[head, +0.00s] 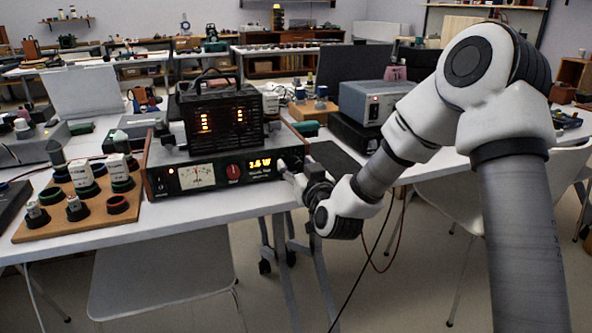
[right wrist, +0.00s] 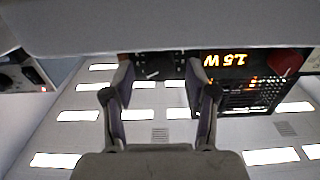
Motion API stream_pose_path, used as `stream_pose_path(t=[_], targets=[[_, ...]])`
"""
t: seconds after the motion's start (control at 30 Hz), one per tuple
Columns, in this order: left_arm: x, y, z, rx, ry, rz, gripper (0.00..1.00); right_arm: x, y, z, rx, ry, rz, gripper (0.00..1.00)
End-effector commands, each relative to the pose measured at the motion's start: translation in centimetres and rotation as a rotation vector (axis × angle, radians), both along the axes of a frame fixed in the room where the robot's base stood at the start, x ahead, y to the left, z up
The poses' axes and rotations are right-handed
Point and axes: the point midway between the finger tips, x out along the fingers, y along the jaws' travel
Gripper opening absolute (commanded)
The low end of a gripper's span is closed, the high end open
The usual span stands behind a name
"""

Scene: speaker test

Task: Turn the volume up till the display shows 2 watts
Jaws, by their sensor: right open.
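The amplifier (head: 160,184) stands at the front edge of the white table. Its lit orange display (head: 259,164) reads about 1.6 W in the head view; the last digit is hard to make out. The display also shows upside down in the right wrist view (right wrist: 225,59). My right gripper (head: 284,168) is at the right end of the amplifier's front panel, just right of the display. In the right wrist view its two fingers are open and apart, reaching to the panel.
A red knob (head: 233,172) and a needle meter (head: 197,176) sit left of the display. A black caged unit with glowing tubes (head: 222,121) stands on top. A wooden board (head: 60,227) with several parts lies left. A grey-blue box (head: 372,102) stands behind right.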

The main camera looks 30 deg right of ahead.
Motion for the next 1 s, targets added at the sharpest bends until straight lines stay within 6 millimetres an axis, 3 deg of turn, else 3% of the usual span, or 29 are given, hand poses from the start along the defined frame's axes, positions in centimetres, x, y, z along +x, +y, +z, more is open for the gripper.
stream_pose_path(t=[0.2,0.23,0.3,0.4,1.0], targets=[[-0.01,0.0,-0.02,0.0,0.0,0.0,0.61,0.2,-0.03,0.0,0.0,0.001,0.0,0.57],[0.0,0.0,-0.02,0.0,0.0,0.0,0.61,0.19,-0.02,0.0,0.0,0.001,0.0,0.54],[0.0,0.0,-0.02,0.0,0.0,0.0,0.61,0.19,-0.02,-0.01,0.0,0.001,0.0,0.29],[-0.01,0.0,-0.02,0.0,0.0,0.0,0.61,0.18,-0.02,-0.01,0.0,0.001,0.0,0.0],[-0.01,0.0,0.41,0.0,0.0,0.0,0.61,0.16,-0.07,-0.03,0.144,-0.034,0.0,0.0]])
